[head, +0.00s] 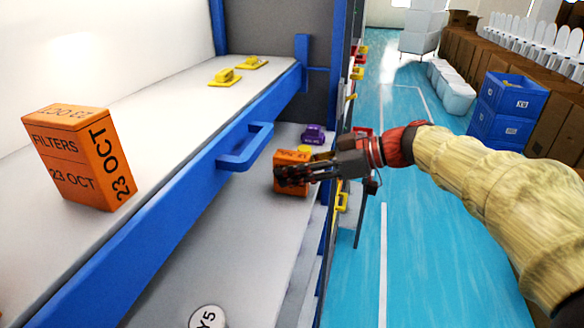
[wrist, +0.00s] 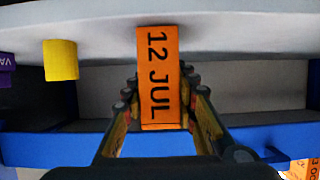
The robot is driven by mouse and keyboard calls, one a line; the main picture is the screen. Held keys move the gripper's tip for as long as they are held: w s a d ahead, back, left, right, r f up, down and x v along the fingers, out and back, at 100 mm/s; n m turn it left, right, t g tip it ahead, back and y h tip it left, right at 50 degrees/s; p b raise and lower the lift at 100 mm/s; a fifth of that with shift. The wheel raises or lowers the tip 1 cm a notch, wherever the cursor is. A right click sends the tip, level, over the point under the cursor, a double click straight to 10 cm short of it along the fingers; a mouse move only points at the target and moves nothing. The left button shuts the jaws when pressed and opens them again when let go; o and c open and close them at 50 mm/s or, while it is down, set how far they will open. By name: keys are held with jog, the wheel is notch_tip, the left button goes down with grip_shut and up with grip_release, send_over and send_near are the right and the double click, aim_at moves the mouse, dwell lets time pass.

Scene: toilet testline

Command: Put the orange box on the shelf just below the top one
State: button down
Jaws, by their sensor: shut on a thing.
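A small orange box (head: 290,186) is in the jaws of my gripper (head: 298,173) at the lower shelf (head: 262,222), close to its right end. In the wrist view the box (wrist: 160,60) stands between the two fingers and shows "12 JUL". It is over or on the pale shelf surface; I cannot tell if it touches. The upper shelf (head: 170,100), the highest in view, has a blue front edge. A larger orange box (head: 75,165) marked "FILTERS 23 OCT" stands on it, apart from my gripper.
A purple item (head: 313,133) and a yellow item (wrist: 61,60) stand near the held box. A blue handle-shaped bracket (head: 246,147) juts from the upper shelf edge. Yellow items (head: 225,78) lie on the upper shelf. A white round item (head: 207,317) is below.

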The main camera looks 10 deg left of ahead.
jog(key=shift+f, duration=0.1)
jog(key=c, duration=1.4)
grip_release()
jog(key=shift+r, duration=0.25)
jog(key=b+v, duration=0.2)
jog(key=v, duration=1)
jog(key=shift+f+b, duration=0.2)
jog(key=shift+b, duration=0.15)
